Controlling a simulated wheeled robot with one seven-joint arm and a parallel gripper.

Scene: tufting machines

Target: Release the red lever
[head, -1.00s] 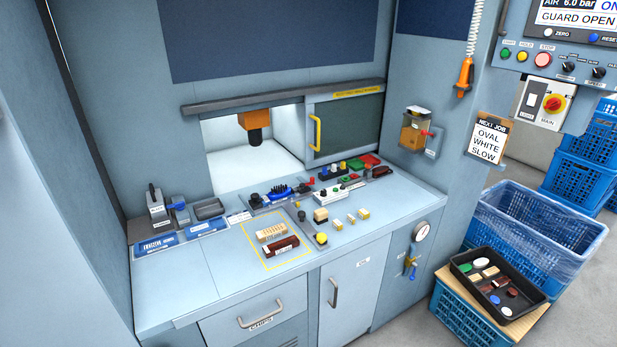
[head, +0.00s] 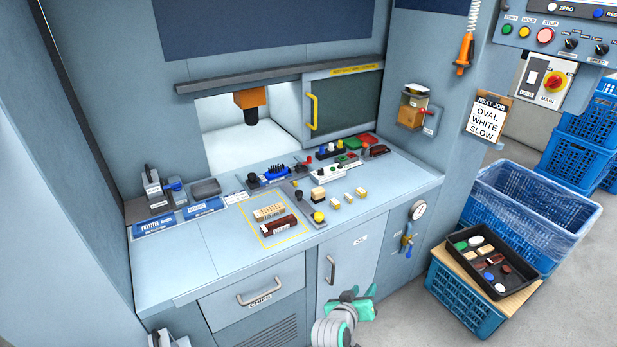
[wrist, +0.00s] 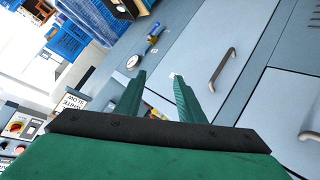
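My gripper (wrist: 158,78) shows two green fingers standing apart with nothing between them in the wrist view. In the head view my gripper (head: 355,302) is low in front of the cabinet door, below the worktop and apart from it. A small red handle (head: 428,131) sticks out of the dispenser box (head: 411,116) on the right wall. Another small red part (head: 298,169) is at the right end of the fixture with the blue brush block (head: 276,173) on the worktop. I cannot tell which is the red lever, or its position. My gripper touches neither.
The worktop (head: 200,255) has a bare front left. Brush blocks lie inside a yellow outline. A gauge (head: 418,210) and blue valve (head: 407,240) are on the right panel. Door handles (head: 331,270) stick out near my gripper. Blue crates (head: 540,215) and a black tray (head: 507,283) stand right.

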